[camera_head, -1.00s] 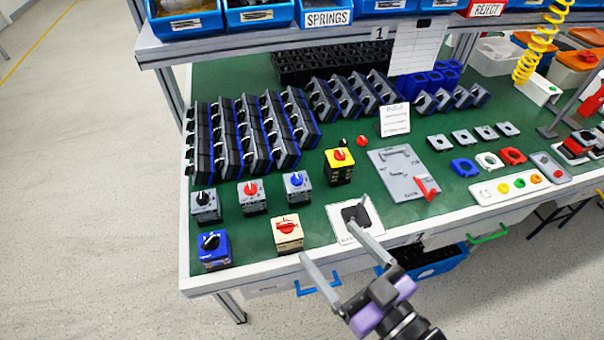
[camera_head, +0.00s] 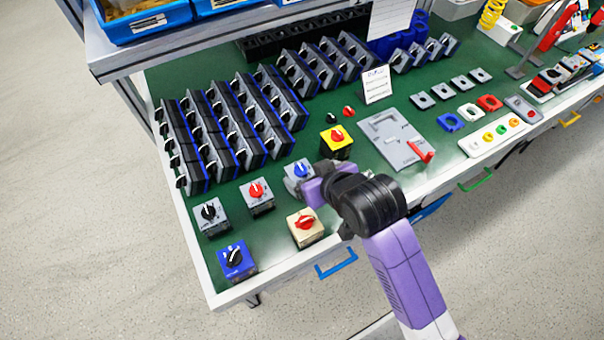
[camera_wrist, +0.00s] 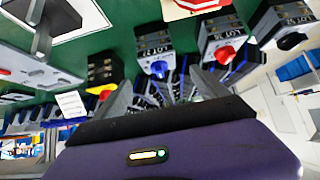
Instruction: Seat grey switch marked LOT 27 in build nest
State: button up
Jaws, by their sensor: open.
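Three grey switches stand in a row at the bench's front left: one with a black knob (camera_head: 210,212), one with a red knob (camera_head: 257,193) and one with a blue knob (camera_head: 297,172). My gripper (camera_wrist: 172,92) is open and empty, pointing toward the blue-knob switch (camera_wrist: 158,66), which stands just beyond the fingers. In the head view my gripper (camera_head: 316,182) partly covers that switch.
A cream switch with red knob (camera_head: 305,226), a blue switch (camera_head: 236,260) and a yellow switch (camera_head: 337,140) stand close around. Racks of switches (camera_head: 240,120) fill the area behind. A grey fixture with a red handle (camera_head: 392,140) lies to the right.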

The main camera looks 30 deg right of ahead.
aim_at(304, 173)
jog(key=shift+s+f+p+x, duration=0.1)
jog(key=shift+s+p+x, duration=0.05)
jog(key=shift+x, duration=1.8)
jog(key=shift+s+f+p+x, duration=0.1)
jog(key=shift+f+p+x, duration=0.05)
jog(key=shift+x, duration=1.8)
jog(key=c, duration=1.6)
jog(key=shift+c, duration=0.4)
jog(key=shift+r, duration=0.2)
